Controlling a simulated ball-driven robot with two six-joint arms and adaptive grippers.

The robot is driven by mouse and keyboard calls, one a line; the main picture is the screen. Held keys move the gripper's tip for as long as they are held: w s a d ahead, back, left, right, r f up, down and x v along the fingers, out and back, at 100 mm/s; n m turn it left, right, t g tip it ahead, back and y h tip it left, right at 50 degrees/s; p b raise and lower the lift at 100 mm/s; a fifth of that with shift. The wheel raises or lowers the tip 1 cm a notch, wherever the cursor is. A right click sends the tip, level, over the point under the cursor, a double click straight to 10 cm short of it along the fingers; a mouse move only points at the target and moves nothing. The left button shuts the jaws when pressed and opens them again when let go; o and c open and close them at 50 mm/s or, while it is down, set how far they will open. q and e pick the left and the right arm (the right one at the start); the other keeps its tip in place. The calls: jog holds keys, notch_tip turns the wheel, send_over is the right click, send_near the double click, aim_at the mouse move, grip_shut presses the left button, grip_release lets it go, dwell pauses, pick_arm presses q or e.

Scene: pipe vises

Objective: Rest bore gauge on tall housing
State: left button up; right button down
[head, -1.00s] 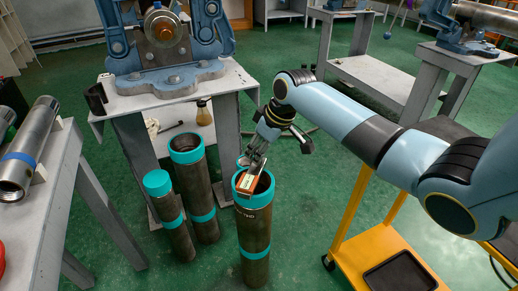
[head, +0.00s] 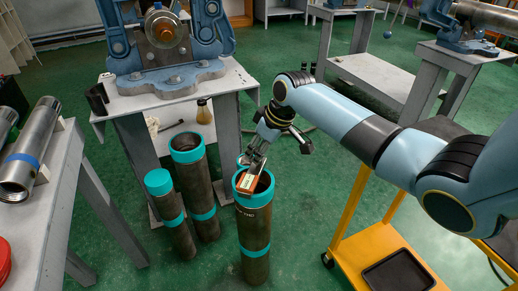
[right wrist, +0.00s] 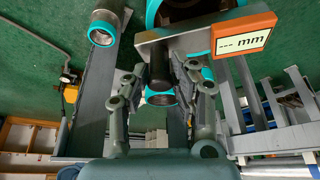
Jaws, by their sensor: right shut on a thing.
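The bore gauge has an orange display box (head: 248,183) reading "--- mm" and a dark handle. It sits at the rim of the front steel housing (head: 255,226), which has a teal rim and band and stands upright on the floor. I cannot tell whether it touches the rim. My right gripper (head: 255,162) is shut on the gauge from above. In the right wrist view its fingers (right wrist: 160,88) close around the dark handle, with the orange display (right wrist: 244,40) to the right. My left gripper is not in view.
Two more teal-rimmed cylinders stand behind left: an open one (head: 190,165) and a narrower one (head: 168,205). A vise (head: 165,45) is on the grey bench behind. A table with steel pipes (head: 25,165) is at left, a yellow cart (head: 375,245) at right.

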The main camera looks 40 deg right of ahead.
jog(key=shift+f, duration=0.25)
dwell(0.6)
jog(key=c, duration=1)
grip_release()
jog(key=shift+f, duration=0.1)
jog(key=shift+r+p, duration=3.55)
jog(key=shift+p, duration=0.05)
